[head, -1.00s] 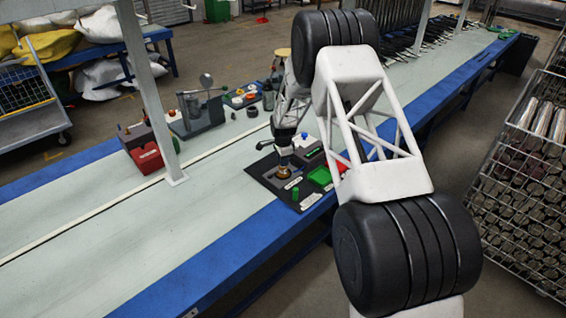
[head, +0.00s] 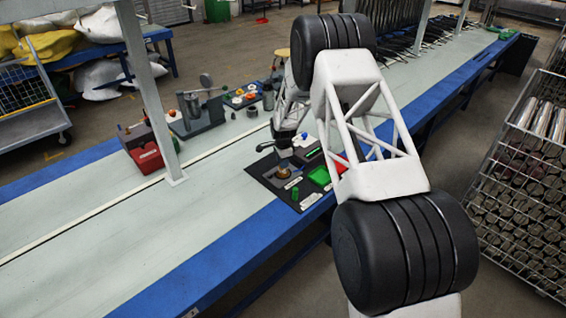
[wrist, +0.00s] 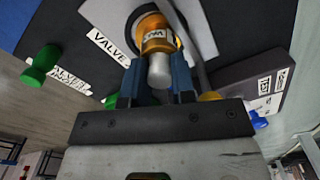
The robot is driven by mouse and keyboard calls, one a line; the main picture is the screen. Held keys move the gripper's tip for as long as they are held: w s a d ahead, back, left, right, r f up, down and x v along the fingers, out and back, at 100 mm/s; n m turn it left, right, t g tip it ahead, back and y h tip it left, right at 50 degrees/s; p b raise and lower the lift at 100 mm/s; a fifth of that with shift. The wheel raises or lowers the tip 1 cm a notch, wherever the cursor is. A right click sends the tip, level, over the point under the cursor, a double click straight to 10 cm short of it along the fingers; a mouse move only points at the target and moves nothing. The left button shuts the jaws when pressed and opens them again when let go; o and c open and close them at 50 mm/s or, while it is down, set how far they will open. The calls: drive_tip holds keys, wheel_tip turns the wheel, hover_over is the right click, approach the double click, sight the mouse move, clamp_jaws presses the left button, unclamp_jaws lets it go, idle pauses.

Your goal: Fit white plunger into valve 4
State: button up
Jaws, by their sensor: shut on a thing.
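In the wrist view my gripper (wrist: 157,78) has its two blue fingers closed around a short, pale grey-white cylinder, the white plunger (wrist: 159,68). The plunger's end lines up with a brass valve body (wrist: 157,35) and overlaps it in the picture. I cannot tell how deep the plunger sits in it.
A green knob (wrist: 40,65) stands near the label. A red box (head: 146,158) and a grey fixture (head: 205,112) stand further back.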

drive_tip(key=o, duration=0.8)
drive_tip(key=shift+s+d+f, duration=0.1)
drive_tip(key=shift+s+f, duration=0.1)
drive_tip(key=shift+f, duration=0.3)
drive_tip(key=shift+s+f, duration=0.2)
drive_tip(key=shift+f, duration=0.25)
drive_tip(key=shift+c, duration=0.2)
drive_tip(key=shift+o, duration=0.6)
drive_tip(key=shift+s+f, duration=0.1)
drive_tip(key=shift+s, duration=0.05)
wheel_tip(320, 180, up, 14)
drive_tip(key=shift+w+r, duration=0.2)
drive_tip(key=shift+w, duration=0.2)
